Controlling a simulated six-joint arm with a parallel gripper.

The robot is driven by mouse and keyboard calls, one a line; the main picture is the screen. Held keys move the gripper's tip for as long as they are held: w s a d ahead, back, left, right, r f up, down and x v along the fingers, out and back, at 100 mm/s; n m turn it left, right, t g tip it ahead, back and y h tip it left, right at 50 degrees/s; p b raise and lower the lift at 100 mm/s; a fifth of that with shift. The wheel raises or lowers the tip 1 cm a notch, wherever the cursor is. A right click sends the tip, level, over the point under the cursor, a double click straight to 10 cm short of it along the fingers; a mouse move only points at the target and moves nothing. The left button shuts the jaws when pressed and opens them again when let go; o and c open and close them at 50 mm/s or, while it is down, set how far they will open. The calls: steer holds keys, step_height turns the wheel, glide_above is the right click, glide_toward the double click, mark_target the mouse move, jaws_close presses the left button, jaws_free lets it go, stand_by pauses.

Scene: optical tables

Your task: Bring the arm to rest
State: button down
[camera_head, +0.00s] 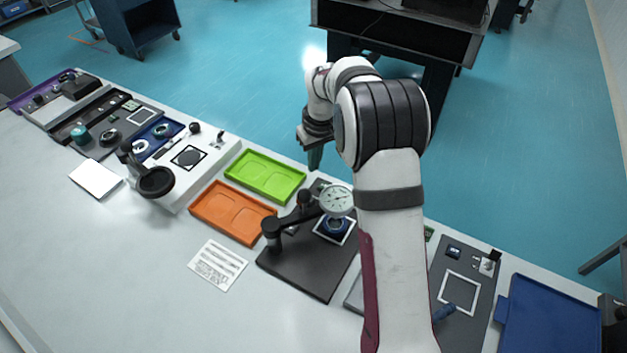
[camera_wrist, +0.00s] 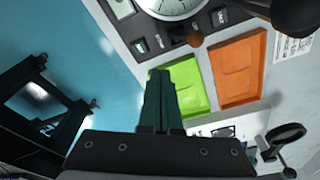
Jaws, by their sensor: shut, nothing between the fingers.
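My gripper (camera_head: 315,158) is raised at the far edge of the long table, to the right of the green tray (camera_head: 265,177) and beyond the dial gauge (camera_head: 336,200). In the wrist view its dark green fingers (camera_wrist: 161,88) are together, with nothing between them. They overlap the view of the green tray (camera_wrist: 190,95) but appear above it, not touching. My white arm reaches in from the lower right and hides part of the table.
The dial gauge stand is on a dark plate (camera_head: 300,270) close to my arm. An orange tray (camera_head: 232,213), a printed card (camera_head: 217,265), a magnifier (camera_head: 155,182) and a blue tray (camera_head: 550,318) lie on the table. The near left tabletop is bare. A dark cart stands behind.

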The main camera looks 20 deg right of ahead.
stand_by(0.3)
steer(key=s+a+r+m+t+y, duration=0.1)
steer(key=s+a+r+m+t, duration=0.15)
steer(key=s+r, duration=0.7)
steer(key=s+a+r+m+t, duration=0.2)
steer(key=s+a+r+m, duration=0.15)
steer(key=s+r, duration=0.6)
steer(key=s+a+f+m+g, duration=0.1)
steer(key=s+f+g, duration=0.2)
steer(key=s, duration=0.6)
steer(key=s+a+f+m+g, duration=0.1)
steer(key=s+f+g, duration=0.2)
steer(key=s+f, duration=0.4)
steer(key=shift+s+m, duration=0.3)
steer(key=shift+s, duration=0.75)
